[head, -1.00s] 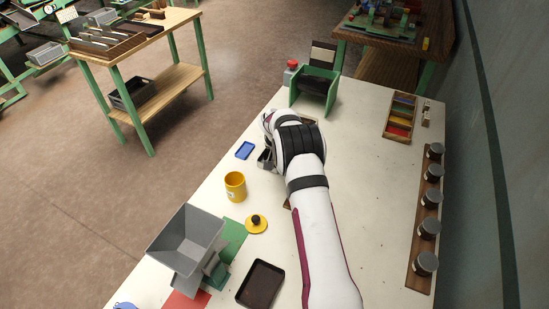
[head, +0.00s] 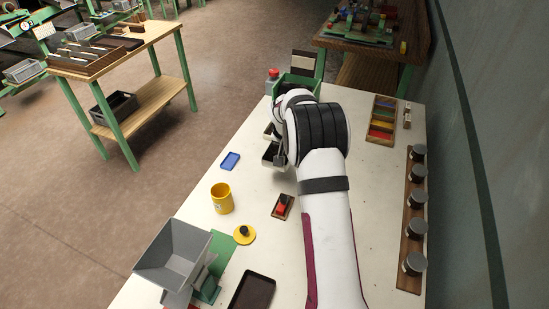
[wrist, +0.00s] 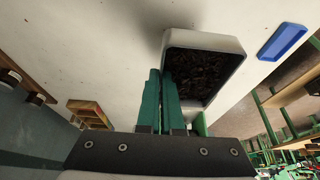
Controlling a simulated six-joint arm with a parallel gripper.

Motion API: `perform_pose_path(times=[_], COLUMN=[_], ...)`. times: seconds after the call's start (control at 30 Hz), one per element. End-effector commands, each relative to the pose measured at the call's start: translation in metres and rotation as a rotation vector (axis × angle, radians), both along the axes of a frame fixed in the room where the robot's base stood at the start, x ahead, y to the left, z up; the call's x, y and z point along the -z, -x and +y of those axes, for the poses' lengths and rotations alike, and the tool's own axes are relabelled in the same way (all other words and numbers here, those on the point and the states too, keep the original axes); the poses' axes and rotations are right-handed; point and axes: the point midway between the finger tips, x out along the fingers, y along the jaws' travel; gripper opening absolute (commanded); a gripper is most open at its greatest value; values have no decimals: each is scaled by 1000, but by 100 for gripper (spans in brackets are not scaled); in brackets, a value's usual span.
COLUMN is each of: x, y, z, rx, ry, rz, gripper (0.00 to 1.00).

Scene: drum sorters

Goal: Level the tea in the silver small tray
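The silver small tray (wrist: 210,38) is a pale, round-cornered tray with dark loose tea (wrist: 193,72) inside. In the wrist view the tea covers the visible floor; I cannot tell how even it is. My gripper (wrist: 162,74) has two green fingers close together at the tray's left wall, one outside and one inside, pinching it. The fingers hide part of the near left side. In the head view the tray (head: 271,158) hangs at my gripper (head: 281,152), apparently above the white table, with part of it behind my wrist.
Lidded jars (head: 416,227) line the right edge. A green stand (head: 303,84) is behind.

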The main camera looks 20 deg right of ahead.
Motion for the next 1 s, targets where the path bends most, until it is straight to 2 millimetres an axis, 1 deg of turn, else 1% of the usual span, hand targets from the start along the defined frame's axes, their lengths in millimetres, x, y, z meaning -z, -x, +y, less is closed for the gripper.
perform_pose_path(times=[0.03, 0.1, 0.2, 0.27, 0.33, 0.5, 0.6, 0.8, 0.83, 0.87, 0.9, 0.93, 0.97, 1.0], x=[-8, -16, -24, -30, -41, -63, -68, -69, -68, -68, -69, -69, -68, -69], y=[8, 19, 28, 32, 33, 34, 34, 34, 32, 25, 31, 33, 26, 31], z=[-9, -18, -28, -31, -33, -34, -33, -33, -35, -42, -35, -34, -42, -35], rx=[4, 4, 1, 2, 1, 0, 0, 0, 0, 1, -2, -1, 1, -2], ry=[0, 0, 0, 0, 1, 1, 1, 0, 0, 0, 0, 0, 0, 0], rz=[-1, -2, -1, -1, -3, -2, -1, 0, 0, -1, 1, 1, -1, 1], gripper=[0, 0, 0, 0, 0, 0, 0, 0, 0, 0, 0, 0, 0, 0])
